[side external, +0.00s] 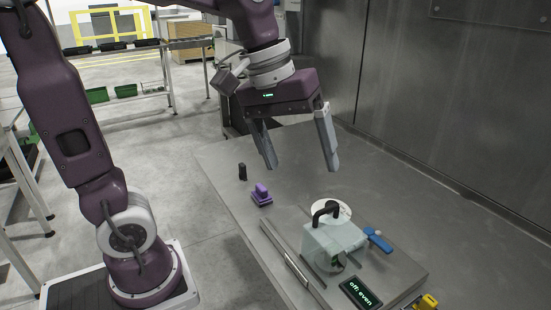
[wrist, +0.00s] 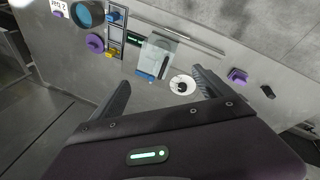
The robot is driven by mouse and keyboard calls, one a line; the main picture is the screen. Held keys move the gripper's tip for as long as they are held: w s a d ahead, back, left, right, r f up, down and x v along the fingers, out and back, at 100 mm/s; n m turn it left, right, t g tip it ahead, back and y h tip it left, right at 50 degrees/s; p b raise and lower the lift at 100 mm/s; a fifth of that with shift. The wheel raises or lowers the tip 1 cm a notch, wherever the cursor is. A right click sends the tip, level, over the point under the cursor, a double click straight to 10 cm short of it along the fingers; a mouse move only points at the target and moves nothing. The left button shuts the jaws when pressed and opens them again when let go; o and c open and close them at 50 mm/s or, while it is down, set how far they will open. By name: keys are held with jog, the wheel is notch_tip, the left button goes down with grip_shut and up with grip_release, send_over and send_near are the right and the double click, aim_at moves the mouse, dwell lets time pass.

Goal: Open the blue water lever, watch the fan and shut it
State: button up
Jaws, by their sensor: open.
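The blue lever (side external: 379,240) sticks out from the right side of a pale, see-through housing (side external: 336,244) on the steel table in the side view. A dark round part, perhaps the fan, shows only partly inside the housing. A small display (side external: 360,292) in front reads "off: even". My gripper (side external: 301,168) is open and empty, pointing down, well above the table and apart from the housing and lever. In the wrist view the housing (wrist: 155,56) lies beyond the open fingers (wrist: 160,77).
A purple block (side external: 262,196) and a small black cylinder (side external: 242,171) stand left of the housing. A yellow part (side external: 427,301) is at the front edge. A steel wall (side external: 440,110) rises behind the table. The table's far right is clear.

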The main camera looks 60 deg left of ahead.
jog(key=shift+m+t, duration=0.3)
jog(key=shift+m, duration=0.6)
jog(key=shift+s+a+f, duration=0.1)
jog(key=shift+s+a, duration=0.05)
jog(key=shift+s, duration=1.85)
jog(key=s+a+f+m+t+y, duration=0.1)
jog(key=s+f+m, duration=0.2)
jog(key=s, duration=0.5)
jog(key=shift+s+a+m+t+y, duration=0.2)
jog(key=shift+m+t+y, duration=0.2)
jog(key=shift+m, duration=0.4)
